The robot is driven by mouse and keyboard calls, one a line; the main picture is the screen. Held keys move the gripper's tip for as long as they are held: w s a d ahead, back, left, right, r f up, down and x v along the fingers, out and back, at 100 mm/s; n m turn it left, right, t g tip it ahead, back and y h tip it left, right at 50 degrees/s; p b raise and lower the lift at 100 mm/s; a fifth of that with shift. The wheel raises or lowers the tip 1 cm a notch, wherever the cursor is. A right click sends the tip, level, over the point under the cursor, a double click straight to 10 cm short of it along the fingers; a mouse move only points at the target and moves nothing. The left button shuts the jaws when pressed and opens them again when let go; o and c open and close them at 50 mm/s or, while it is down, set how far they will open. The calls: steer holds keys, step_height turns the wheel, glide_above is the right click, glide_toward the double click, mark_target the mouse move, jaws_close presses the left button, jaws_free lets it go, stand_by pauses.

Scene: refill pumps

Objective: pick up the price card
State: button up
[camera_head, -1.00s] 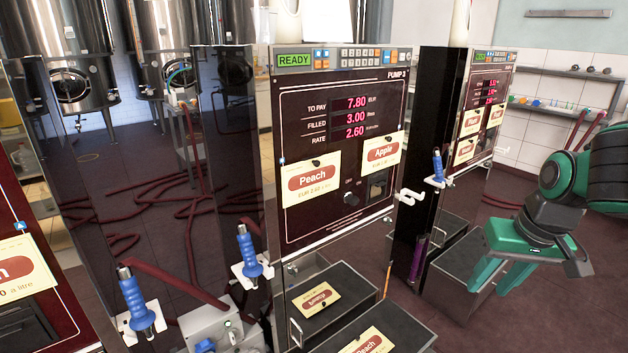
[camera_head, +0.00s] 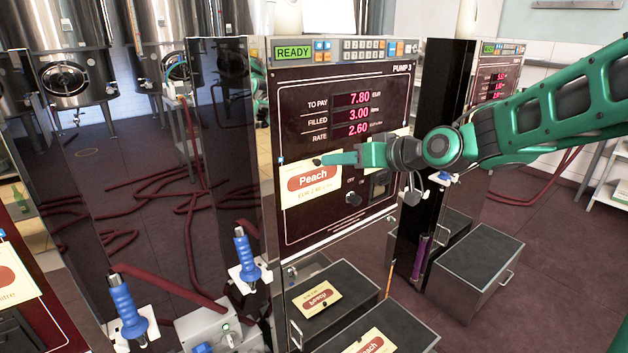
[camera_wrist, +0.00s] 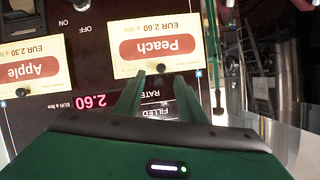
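A cream price card marked Peach (camera_head: 312,183) is on the front of pump 3, under a small dark knob at its top edge. My gripper (camera_head: 322,160) reaches in from the right, fingertips at the card's top edge. In the wrist view the Peach card (camera_wrist: 158,45) appears upside down, and my gripper (camera_wrist: 158,82) is open, fingers on either side of the dark knob (camera_wrist: 161,67). Whether they touch the card I cannot tell. An Apple card (camera_wrist: 40,66) hangs beside it; in the head view my gripper mostly hides it.
Two more cards lie on dark-topped boxes below: one small card (camera_head: 318,298) and a second Peach card (camera_head: 370,342). Blue-handled nozzles (camera_head: 246,255) hang left of the pump. A white hook and a neighbouring black pump (camera_head: 440,120) stand to the right.

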mark_target(319, 164)
steer(key=shift+f+x, duration=0.1)
steer(key=shift+x, duration=1.45)
steer(key=shift+f+x, duration=0.15)
steer(key=shift+x, duration=1.4)
steer(key=shift+s, duration=0.15)
jaws_close()
